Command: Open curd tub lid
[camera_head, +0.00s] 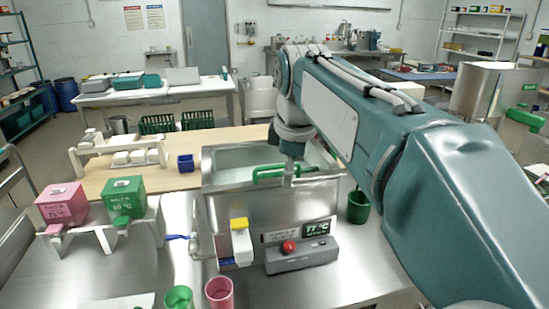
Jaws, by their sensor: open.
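The curd tub (222,205) is a steel box standing on the steel counter in the middle of the view. Its top (225,160) looks pale and shiny; I cannot tell how the lid lies on it. A green bar handle (266,173) runs along the front edge of the top. My gripper (288,178) points down at the right part of this handle, with its jaws open. It is small in the view and I cannot tell whether it touches the handle. My arm comes from the right and hides the back right of the tub.
Pink (62,204) and green (124,197) hoppers stand left. Pink (219,292) and green (179,298) cups are in front; a green cup (358,208) is right.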

